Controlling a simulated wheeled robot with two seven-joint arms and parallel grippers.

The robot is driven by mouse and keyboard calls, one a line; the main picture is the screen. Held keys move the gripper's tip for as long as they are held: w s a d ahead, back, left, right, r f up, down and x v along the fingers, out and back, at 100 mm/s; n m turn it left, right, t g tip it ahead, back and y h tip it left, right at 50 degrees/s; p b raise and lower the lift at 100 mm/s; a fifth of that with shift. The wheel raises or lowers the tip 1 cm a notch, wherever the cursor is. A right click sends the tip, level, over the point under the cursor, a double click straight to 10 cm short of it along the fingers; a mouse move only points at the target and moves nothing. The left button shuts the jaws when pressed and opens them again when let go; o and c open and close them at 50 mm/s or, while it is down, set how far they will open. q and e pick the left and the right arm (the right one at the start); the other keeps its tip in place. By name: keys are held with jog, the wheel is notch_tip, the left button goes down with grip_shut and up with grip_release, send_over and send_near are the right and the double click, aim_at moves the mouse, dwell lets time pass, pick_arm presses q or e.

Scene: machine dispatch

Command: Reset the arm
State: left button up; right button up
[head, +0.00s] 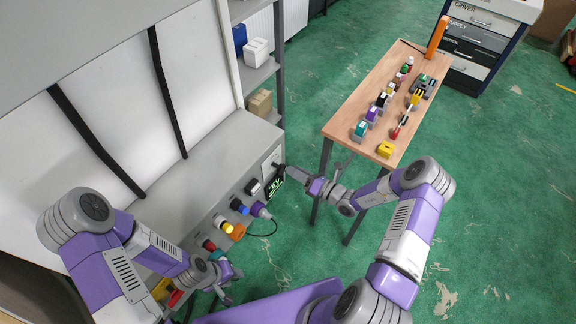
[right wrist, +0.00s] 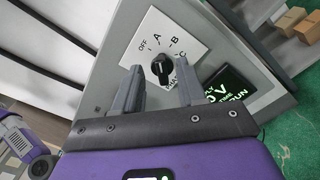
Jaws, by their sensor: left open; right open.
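My right gripper (head: 284,171) is at the right end of the grey machine panel, in front of a white plate (head: 271,160) with a rotary switch. In the right wrist view, the black knob (right wrist: 161,68) shows between and beyond the two spread fingers of that gripper (right wrist: 158,84). The plate (right wrist: 186,42) reads OFF, A, B and a partly covered C mark. I cannot tell whether the fingers touch the knob. My left gripper (head: 226,285) is open and empty, low beside the panel's left part, near the teal connector.
A lit display (head: 275,187) sits below the switch. Coloured plugs, including blue (head: 239,206) and purple (head: 260,210), line the panel front; a cable hangs there. A wooden table (head: 372,95) with several parts stands behind right. Shelves (head: 258,75) stand behind. Green floor is open at right.

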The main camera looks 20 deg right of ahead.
jog(key=shift+v, duration=1.25)
